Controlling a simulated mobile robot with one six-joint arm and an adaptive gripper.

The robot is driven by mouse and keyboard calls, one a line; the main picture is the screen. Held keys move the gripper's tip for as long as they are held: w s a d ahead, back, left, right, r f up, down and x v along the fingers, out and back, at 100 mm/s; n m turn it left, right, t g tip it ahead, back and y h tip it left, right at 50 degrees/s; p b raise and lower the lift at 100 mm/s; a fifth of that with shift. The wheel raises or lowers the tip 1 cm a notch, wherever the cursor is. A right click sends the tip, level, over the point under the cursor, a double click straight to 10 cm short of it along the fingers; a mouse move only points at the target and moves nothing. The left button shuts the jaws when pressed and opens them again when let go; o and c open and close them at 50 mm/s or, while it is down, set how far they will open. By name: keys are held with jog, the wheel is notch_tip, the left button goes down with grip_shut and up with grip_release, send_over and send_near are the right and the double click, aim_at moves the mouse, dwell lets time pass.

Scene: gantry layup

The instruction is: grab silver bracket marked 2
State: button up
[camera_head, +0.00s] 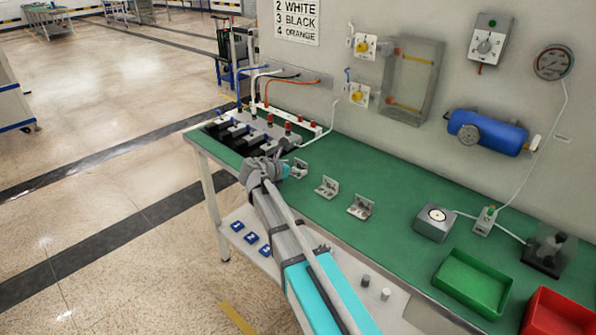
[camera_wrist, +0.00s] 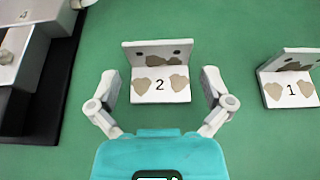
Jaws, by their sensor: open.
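The silver L-shaped bracket marked 2 (camera_wrist: 160,88) stands on the green bench top, with brown patches and two dark holes in its upright. In the wrist view it lies between my open fingers (camera_wrist: 159,76), with gaps on both sides. In the head view my gripper (camera_head: 289,166) is at the bench's far left part, partly hiding this bracket (camera_head: 300,169). A similar bracket marked 1 (camera_wrist: 290,90) stands to the right, cut by the wrist frame's edge; it also shows in the head view (camera_head: 327,187).
A third bracket (camera_head: 360,208) stands further right, its number unreadable. A fixture with black blocks (camera_head: 245,132) is at the left end, close left of my gripper. A grey box (camera_head: 434,222), green bin (camera_head: 472,284) and red bin (camera_head: 560,315) are right.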

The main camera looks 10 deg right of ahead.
aim_at(300, 165)
jog(key=shift+b+x, duration=0.4)
jog(key=shift+x, duration=1.2)
jog(key=shift+r, duration=0.1)
jog(key=c, duration=0.9)
jog(key=shift+r, duration=0.2)
notch_tip(300, 165, up, 2)
jog(key=p, duration=0.2)
jog(key=shift+r+p, duration=0.1)
jog(key=shift+p, duration=0.2)
jog(key=s+a+r+p, duration=0.5)
jog(key=s+r+p, duration=0.2)
jog(key=s+a+r+p, duration=0.3)
jog(key=s, duration=0.1)
jog(key=shift+a+r, duration=0.25)
jog(key=shift+a, duration=0.05)
